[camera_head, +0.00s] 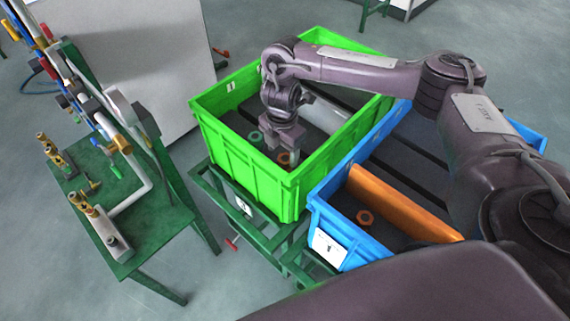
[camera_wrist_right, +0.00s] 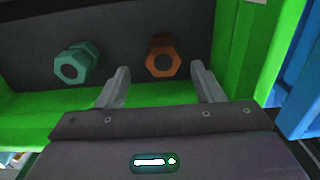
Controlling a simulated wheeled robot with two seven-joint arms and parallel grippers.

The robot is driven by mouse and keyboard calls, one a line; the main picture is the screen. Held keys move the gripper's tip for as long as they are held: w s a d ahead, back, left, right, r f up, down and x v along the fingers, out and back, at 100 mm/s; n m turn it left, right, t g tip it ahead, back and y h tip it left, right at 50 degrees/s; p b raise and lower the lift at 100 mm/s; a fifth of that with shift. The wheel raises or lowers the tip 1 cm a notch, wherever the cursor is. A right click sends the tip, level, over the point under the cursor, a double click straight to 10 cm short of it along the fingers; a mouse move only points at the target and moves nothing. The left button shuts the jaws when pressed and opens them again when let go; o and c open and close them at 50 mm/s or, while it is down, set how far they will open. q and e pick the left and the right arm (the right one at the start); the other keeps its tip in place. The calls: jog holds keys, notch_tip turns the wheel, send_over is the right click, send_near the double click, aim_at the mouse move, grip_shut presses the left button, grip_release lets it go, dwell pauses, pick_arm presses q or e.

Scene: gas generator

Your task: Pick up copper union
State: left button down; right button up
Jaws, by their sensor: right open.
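The copper union (camera_wrist_right: 162,57) is an orange-brown hex fitting. It lies on the dark floor of the green crate (camera_head: 250,191), near the front corner. In the head view the copper union (camera_head: 284,158) shows just below my right gripper (camera_head: 285,152), partly hidden by it. In the wrist view my right gripper (camera_wrist_right: 158,88) is open, with its two fingers apart and the copper union ahead, between their lines. The fingers do not hold it. My left gripper is not in view.
A teal hex fitting (camera_wrist_right: 77,63) lies beside the copper union in the green crate. The blue crate (camera_head: 344,232) to the right holds an orange panel (camera_head: 398,203) and another orange fitting (camera_head: 365,217). A green table (camera_head: 150,232) with valves stands at left.

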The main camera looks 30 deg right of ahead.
aim_at(285, 158)
jog(key=f, duration=0.2)
jog(key=f+b, duration=0.1)
jog(key=f, duration=0.1)
jog(key=shift+s+d+f, duration=0.1)
jog(key=shift+d, duration=0.2)
jog(key=shift+c, duration=0.3)
jog(key=c, duration=1.1)
jog(key=shift+o, duration=0.2)
